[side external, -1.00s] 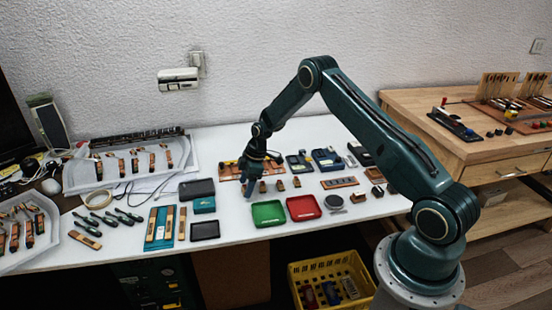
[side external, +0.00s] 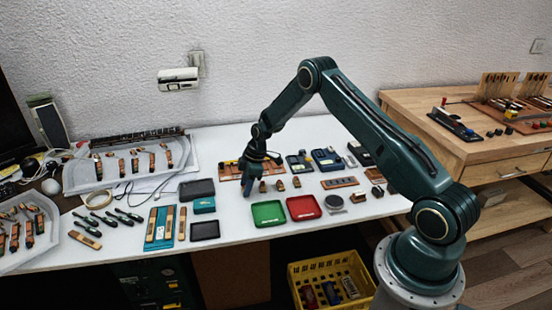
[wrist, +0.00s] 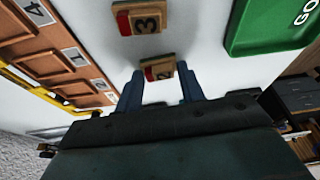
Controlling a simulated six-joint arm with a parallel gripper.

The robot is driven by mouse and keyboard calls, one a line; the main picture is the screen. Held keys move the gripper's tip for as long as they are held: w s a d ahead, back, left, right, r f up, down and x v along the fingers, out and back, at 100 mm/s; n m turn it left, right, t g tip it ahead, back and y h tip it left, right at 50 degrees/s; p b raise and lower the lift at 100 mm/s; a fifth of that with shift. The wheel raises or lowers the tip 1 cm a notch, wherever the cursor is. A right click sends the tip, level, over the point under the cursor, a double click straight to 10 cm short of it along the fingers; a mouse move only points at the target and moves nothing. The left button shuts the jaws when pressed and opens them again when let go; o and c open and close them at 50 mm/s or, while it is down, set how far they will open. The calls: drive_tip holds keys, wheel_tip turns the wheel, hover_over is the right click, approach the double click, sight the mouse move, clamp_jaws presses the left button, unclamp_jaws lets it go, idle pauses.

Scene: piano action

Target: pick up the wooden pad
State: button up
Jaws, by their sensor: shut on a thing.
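My gripper (wrist: 161,84) points down at the white table, at the left end of a row of small wooden blocks in the side external view (side external: 247,191). In the wrist view its blue fingers are on either side of a small wooden pad (wrist: 164,76) with a red part and a dark label, apparently 2. The fingers are shut on this pad; the contact faces are partly hidden. A similar wooden block marked 3 (wrist: 146,20) stands apart from the fingers.
A wooden board with numbered recesses (wrist: 45,45) lies beside the gripper. A green tray (side external: 268,213) and a red tray (side external: 303,208) lie in front. Several small blocks (side external: 281,186) stand close to the right. Dark boxes (side external: 197,189) lie to the left.

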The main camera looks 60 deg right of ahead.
drive_tip(key=shift+r, duration=0.15)
wheel_tip(320, 180, up, 20)
idle(0.8)
idle(0.4)
drive_tip(key=s+d+f, duration=0.2)
drive_tip(key=d+f, duration=0.4)
drive_tip(key=d, duration=0.6)
drive_tip(key=s+d+f, duration=0.3)
drive_tip(key=d+f, duration=0.3)
drive_tip(key=d, duration=0.7)
drive_tip(key=shift+f+m, duration=0.2)
drive_tip(key=shift+m, duration=0.2)
drive_tip(key=shift+f, duration=0.1)
drive_tip(key=shift+a+f, duration=0.1)
drive_tip(key=shift+f, duration=2.5)
drive_tip(key=shift+f, duration=0.4)
